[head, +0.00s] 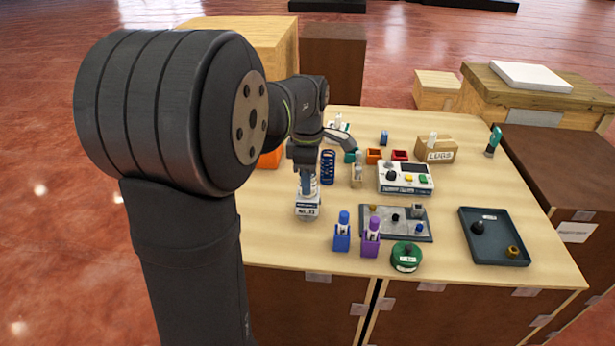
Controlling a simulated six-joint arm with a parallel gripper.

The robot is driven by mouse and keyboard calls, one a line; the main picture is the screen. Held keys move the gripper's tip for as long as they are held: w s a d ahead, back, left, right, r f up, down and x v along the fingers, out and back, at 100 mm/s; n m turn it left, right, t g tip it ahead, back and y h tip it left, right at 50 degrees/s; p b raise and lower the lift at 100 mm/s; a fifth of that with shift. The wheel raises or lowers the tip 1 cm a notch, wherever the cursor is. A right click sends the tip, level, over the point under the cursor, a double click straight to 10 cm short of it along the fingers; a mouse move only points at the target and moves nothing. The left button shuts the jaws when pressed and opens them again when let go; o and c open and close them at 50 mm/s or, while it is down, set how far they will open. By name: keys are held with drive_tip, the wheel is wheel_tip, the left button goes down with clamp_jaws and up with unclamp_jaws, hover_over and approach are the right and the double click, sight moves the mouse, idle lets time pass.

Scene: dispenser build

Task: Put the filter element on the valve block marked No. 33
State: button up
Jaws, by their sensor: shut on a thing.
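My gripper (305,168) points down over the front-left part of the table. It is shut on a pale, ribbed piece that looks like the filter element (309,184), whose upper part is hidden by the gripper. The valve block (308,209) is a small whitish block with a dark-lettered label that seems to read No. 33. It stands directly below the filter element. The lower end of the element meets the top of the block in this view; I cannot tell whether it is seated or just above.
A blue coil spring (328,167) stands close right of the gripper. A grey plate (397,222) with small parts, blue (342,236) and purple (371,240) holders and a green round tin (406,257) lie to the right. A dark tray (494,250) is farther right.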

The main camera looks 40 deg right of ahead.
drive_tip(key=shift+f, duration=0.15)
drive_tip(key=o, duration=1)
wheel_tip(320, 180, up, 12)
drive_tip(key=shift+r, duration=0.15)
wheel_tip(320, 180, down, 12)
drive_tip(key=shift+r, duration=1.7)
